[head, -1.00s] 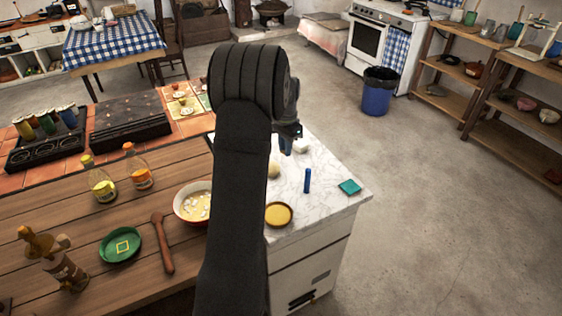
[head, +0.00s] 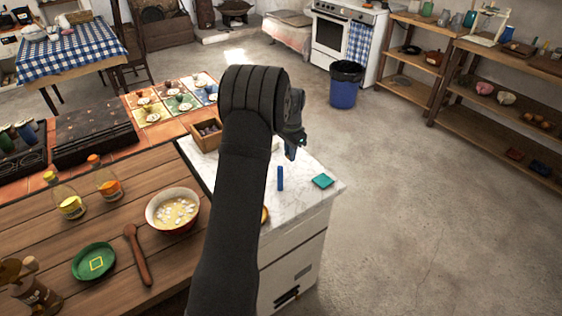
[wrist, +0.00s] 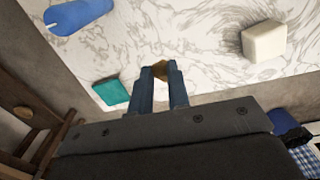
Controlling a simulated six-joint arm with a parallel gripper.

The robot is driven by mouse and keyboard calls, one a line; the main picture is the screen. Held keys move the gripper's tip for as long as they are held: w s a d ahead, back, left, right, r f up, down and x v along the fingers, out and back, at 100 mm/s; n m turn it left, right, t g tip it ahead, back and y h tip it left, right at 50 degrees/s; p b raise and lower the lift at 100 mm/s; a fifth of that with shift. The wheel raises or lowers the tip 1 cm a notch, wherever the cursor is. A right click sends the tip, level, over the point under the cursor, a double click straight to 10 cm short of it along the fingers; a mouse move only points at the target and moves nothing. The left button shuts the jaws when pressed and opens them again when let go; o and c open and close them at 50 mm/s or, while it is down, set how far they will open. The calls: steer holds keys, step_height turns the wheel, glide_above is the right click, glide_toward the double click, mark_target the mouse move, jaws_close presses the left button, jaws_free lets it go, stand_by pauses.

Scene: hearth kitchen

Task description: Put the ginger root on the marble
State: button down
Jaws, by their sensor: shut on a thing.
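My gripper (head: 294,152) is at the far right edge of the white marble top (head: 307,172). In the wrist view its two blue fingers (wrist: 161,88) are shut on a small brownish-yellow piece, likely the ginger root (wrist: 160,70). Only part of that piece shows between the fingertips, with marble (wrist: 185,40) behind it. I cannot tell how high it is above the marble. In the head view I cannot make the piece out.
A wooden box (head: 206,136) stands at the marble's left back. A bowl (head: 172,210) is on the wooden counter. Bare floor lies right.

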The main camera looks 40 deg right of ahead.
steer(key=w+f, duration=0.1)
steer(key=w, duration=0.1)
steer(key=shift+w+a+f, duration=0.4)
steer(key=shift+f, duration=2)
steer(key=shift+f, duration=0.1)
steer(key=c, duration=1.4)
jaws_free()
steer(key=shift+o, duration=0.2)
step_height(320, 180, up, 12)
